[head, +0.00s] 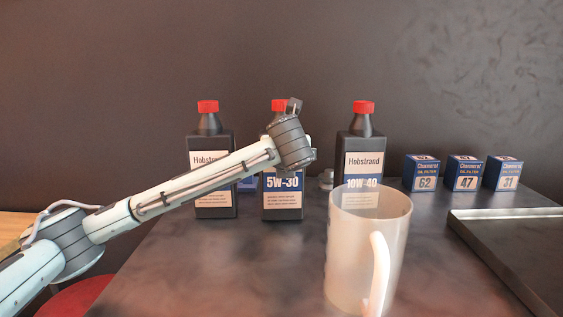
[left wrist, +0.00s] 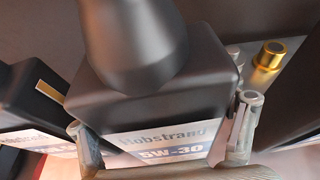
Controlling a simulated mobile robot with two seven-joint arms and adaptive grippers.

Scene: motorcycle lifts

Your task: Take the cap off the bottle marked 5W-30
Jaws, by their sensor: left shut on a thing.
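The dark bottle marked 5W-30 (head: 283,203) stands upright on the table between two similar bottles. Its red cap (head: 278,105) is on its neck, partly beside my arm's wrist. In the left wrist view the same bottle (left wrist: 150,90) fills the middle, with its top cut off by the picture edge. My left gripper (left wrist: 163,133) is shut on the bottle's body, with one finger on each side near the label. In the head view my wrist hides the gripper's fingers and part of the bottle. My right gripper is not in view.
A red-capped bottle (head: 209,145) stands to the left and a 10W-40 bottle (head: 360,150) to the right. A translucent jug (head: 350,250) stands in front. Oil filter boxes (head: 464,173) and a dark tray (head: 515,235) are on the right. A gold fitting (left wrist: 270,55) is behind the bottle.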

